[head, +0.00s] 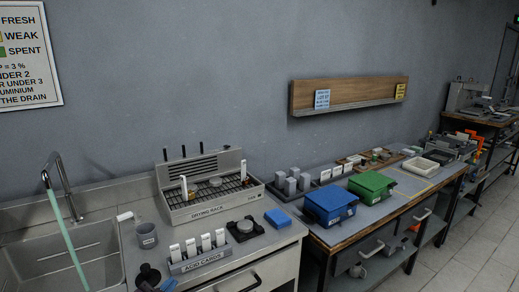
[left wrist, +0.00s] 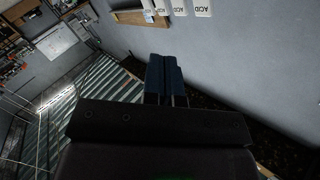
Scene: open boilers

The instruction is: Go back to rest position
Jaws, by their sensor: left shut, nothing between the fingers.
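My left gripper (left wrist: 166,62) shows in the left wrist view. Its two blue fingers are closed together with nothing between them. Grey wall and dark floor lie behind the fingers, and they touch nothing that I can see. In the head view, a dark shape (head: 148,276) stands at the bottom edge beside the acid cards; I cannot tell whether it is part of my left gripper. My right gripper is in neither view.
The acid cards holder (head: 197,261), drying rack (head: 215,207), grey cup (head: 147,236) and sink (head: 95,255) crowd the near counter. A blue bin (head: 330,202) and green bin (head: 371,186) stand farther right. A wooden wall shelf (head: 345,92) hangs above. Floor at the right is clear.

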